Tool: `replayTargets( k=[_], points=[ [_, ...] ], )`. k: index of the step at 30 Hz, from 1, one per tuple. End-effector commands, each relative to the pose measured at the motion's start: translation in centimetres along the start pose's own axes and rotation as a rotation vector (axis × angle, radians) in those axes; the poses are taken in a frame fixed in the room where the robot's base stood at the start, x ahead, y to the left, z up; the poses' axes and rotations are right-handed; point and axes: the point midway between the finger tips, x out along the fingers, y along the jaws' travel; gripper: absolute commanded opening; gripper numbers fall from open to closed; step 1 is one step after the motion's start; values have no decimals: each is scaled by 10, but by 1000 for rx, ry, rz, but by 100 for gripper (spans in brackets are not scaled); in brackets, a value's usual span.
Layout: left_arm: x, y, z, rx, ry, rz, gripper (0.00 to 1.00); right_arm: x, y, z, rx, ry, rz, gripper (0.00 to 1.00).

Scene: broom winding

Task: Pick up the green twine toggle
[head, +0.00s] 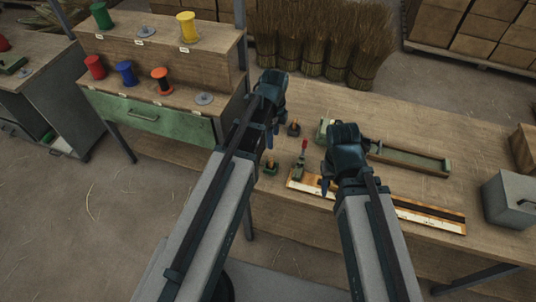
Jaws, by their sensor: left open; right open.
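A green spool (102,16) stands on the upper shelf at the far left. A small green piece with an orange-brown top (271,168) sits on the bench near its front edge. I cannot tell for sure which of these is the green twine toggle. My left gripper (270,136) is open and empty, above the bench just behind the small green piece. My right gripper (326,184) is open over the front of the bench, right of a red-handled clamp (304,148); my arm hides part of the bench there.
A long ruler-like strip (430,216) lies along the bench front, with a green-ended tray (408,158) behind it. A grey box (510,199) stands at the right. A spool rack (190,100) rises at the left; brooms (320,40) stand behind.

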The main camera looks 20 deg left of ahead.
Motion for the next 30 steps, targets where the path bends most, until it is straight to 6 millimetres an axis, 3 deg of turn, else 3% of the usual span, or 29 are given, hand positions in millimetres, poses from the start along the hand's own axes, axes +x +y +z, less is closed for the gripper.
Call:
replayTargets(
  k=[8, 24, 30],
  points=[
    [13, 0, 0, 0, 0, 0, 65, 13, -1, -1, 1, 0, 0, 50],
    [84, 0, 0, -1, 0, 0, 65, 84, -8, -5, 2, 0, 0, 50],
    [88, 0, 0, -2, 0, 0, 65, 87, -8, -5, 1, 0, 0, 50]
  ],
)
